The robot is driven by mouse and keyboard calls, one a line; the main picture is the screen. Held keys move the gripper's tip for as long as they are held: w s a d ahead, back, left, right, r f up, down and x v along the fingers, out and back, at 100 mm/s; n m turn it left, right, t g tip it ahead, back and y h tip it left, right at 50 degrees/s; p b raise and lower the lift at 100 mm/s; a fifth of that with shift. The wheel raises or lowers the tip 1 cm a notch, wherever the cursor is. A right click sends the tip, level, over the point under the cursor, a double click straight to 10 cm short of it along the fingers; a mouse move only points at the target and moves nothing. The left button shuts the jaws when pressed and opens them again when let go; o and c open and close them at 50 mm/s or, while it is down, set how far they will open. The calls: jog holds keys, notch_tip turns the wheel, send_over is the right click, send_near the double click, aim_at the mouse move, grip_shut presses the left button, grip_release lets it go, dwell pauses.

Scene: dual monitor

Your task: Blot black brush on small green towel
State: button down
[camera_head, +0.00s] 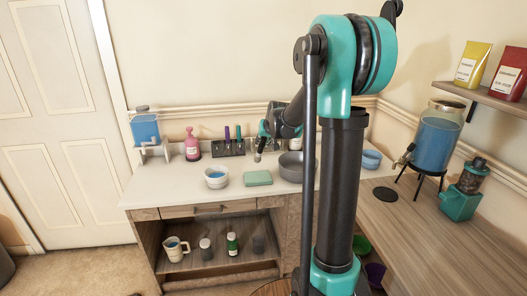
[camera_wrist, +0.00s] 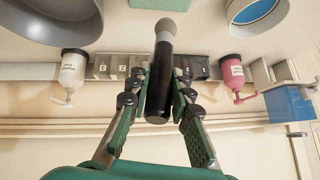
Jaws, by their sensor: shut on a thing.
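My gripper (camera_head: 262,143) is shut on the black brush (camera_wrist: 161,80), with its fingers (camera_wrist: 161,92) on either side of the handle. The brush's pale grey round tip (camera_wrist: 164,27) points away from the gripper; in the head view the tip hangs down over the back of the white counter. The small green towel (camera_head: 258,178) lies flat on the counter, in front of and below the brush. In the wrist view only a strip of the towel (camera_wrist: 161,4) shows at the top edge. Brush and towel look apart.
A bowl of blue liquid (camera_head: 216,178) stands left of the towel, and a grey bowl (camera_head: 296,167) right of it. Behind are a holder (camera_head: 228,149) with purple and green brushes and a pink bottle (camera_head: 192,147). A blue dispenser (camera_head: 145,130) stands at far left.

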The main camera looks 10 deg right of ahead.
jog(key=shift+w+f, duration=0.15)
jog(key=shift+f, duration=3.4)
jog(key=shift+r, duration=3.55)
